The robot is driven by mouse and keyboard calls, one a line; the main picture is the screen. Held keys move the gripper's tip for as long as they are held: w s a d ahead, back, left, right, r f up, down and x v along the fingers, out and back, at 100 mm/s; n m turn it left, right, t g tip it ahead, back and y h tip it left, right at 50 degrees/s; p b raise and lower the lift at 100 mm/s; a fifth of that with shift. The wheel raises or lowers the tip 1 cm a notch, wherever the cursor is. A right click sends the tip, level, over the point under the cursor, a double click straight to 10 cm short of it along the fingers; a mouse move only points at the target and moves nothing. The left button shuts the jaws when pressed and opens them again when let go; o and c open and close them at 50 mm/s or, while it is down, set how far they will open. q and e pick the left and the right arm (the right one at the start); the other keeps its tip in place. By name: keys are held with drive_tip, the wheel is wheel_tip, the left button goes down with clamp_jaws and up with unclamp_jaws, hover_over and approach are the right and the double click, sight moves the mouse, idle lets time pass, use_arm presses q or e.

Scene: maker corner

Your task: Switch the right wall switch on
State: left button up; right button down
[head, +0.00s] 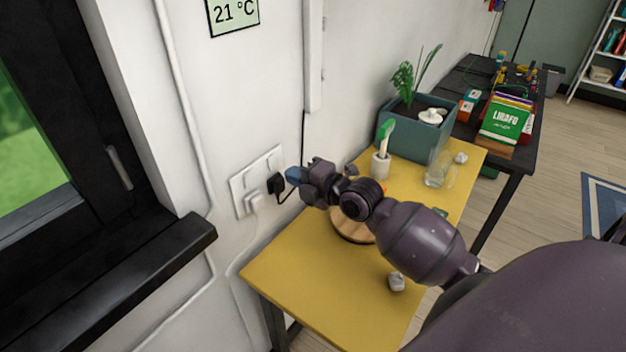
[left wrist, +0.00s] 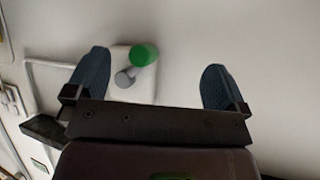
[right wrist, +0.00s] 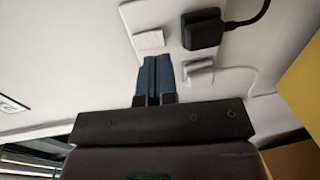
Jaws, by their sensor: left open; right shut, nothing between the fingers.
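A white wall plate (head: 238,184) holds switches and plugs on the wall between the window and the yellow table. In the right wrist view the right wall switch (right wrist: 149,40) is a small white rocker, just beyond my blue fingertips. Whether it is on or off, or touched, I cannot tell. My right gripper (head: 293,175) is shut and empty in front of the plate; its fingers (right wrist: 158,60) point at the plate and hide part of it. My left gripper (left wrist: 157,62) is open and empty, away from the plate, outside the head view.
A black plug (head: 276,184) with a cable and a white plug (head: 253,201) sit low in the plate, close to my right fingers. The yellow table (head: 320,280) is below, with a planter (head: 405,140) and a glass (head: 436,172). A dark window sill (head: 130,285) juts out left.

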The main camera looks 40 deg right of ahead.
sight(274, 167)
drive_tip(key=x, duration=0.3)
drive_tip(key=shift+w, duration=0.15)
drive_tip(key=shift+w+a, duration=0.15)
drive_tip(key=shift+w, duration=0.15)
use_arm(q)
drive_tip(key=shift+s, duration=0.25)
use_arm(e)
drive_tip(key=shift+w+a+f+t+b, duration=0.1)
drive_tip(key=shift+w+f+t+b, duration=0.2)
drive_tip(key=shift+b, duration=0.5)
drive_tip(key=shift+s+r, duration=0.1)
drive_tip(key=shift+r, duration=0.15)
use_arm(q)
wheel_tip(274, 167, down, 2)
drive_tip(key=shift+s, duration=0.15)
